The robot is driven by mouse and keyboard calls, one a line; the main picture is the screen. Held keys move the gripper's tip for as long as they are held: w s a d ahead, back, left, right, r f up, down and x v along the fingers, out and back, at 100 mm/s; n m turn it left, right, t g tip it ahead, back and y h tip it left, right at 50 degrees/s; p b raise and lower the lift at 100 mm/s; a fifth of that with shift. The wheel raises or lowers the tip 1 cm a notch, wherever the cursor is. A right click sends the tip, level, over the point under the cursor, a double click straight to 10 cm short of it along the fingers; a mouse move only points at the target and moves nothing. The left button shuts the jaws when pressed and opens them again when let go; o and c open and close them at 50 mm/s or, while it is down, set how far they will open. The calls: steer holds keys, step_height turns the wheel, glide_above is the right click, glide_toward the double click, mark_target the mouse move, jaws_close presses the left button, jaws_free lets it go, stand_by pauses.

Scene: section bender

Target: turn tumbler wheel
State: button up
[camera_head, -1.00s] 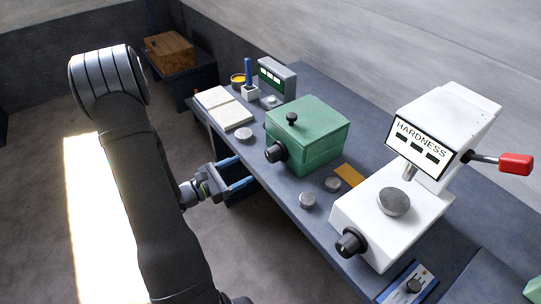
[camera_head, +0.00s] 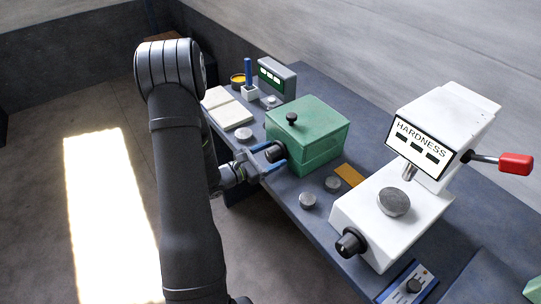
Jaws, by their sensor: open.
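A green box (camera_head: 310,138) stands on the bench with a black round wheel (camera_head: 276,152) on its left-facing end and a small black knob (camera_head: 292,118) on its lid. No label names the tumbler wheel; the black wheel on the end may be it. My gripper (camera_head: 267,158) is open, with its two blue fingers pointing right at the black wheel. The fingertips lie at or beside the wheel's rim; I cannot tell whether they touch it. Nothing shows between the fingers but the wheel.
A white hardness tester (camera_head: 440,135) with a black knob (camera_head: 350,243) and a red-handled lever (camera_head: 515,163) stands to the right. Metal discs (camera_head: 308,200) lie on the bench (camera_head: 320,225) in front of the green box. White pads (camera_head: 229,115) lie behind my gripper.

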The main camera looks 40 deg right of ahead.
steer(key=c, duration=1)
steer(key=shift+m, duration=0.8)
steer(key=o, duration=1)
steer(key=a, duration=1.7)
steer(key=shift+w+a, duration=0.2)
steer(key=shift+w, duration=0.05)
steer(key=shift+d, duration=0.15)
steer(key=d, duration=1.7)
steer(key=shift+s, duration=0.25)
